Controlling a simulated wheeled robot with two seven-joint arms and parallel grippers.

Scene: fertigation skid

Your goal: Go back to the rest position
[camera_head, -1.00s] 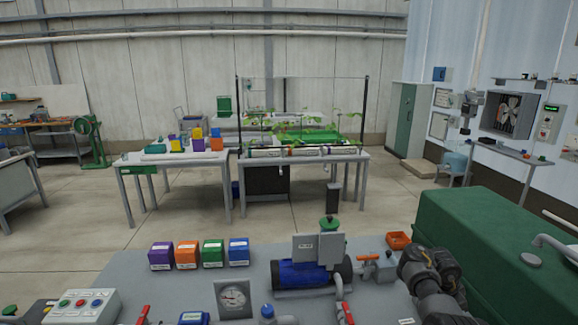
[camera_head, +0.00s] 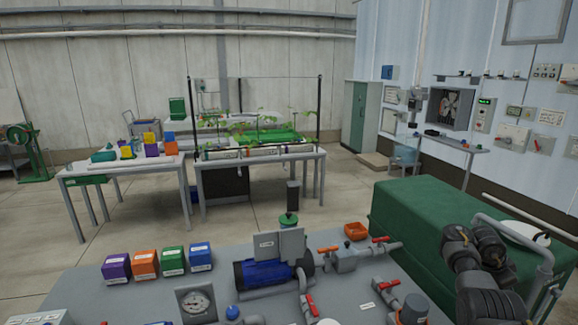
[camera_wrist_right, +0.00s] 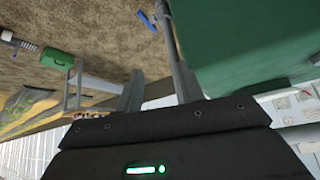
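My right arm (camera_head: 480,270) shows as dark, bulky links at the lower right of the head view, over the end of the grey skid top and in front of the green tank. Its fingertips do not show there. In the right wrist view, my right gripper (camera_wrist_right: 158,88) has two grey fingers standing apart above its dark body. Only brown floor shows between them, so it is open and empty. My left arm and left gripper are not in the head view.
The grey skid top (camera_head: 80,295) carries four coloured boxes (camera_head: 146,263), a gauge (camera_head: 196,303), a blue pump (camera_head: 265,273) and red-handled valves (camera_head: 311,304). A green tank (camera_head: 430,215) stands right. Floor (camera_head: 120,228) is clear before the tables.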

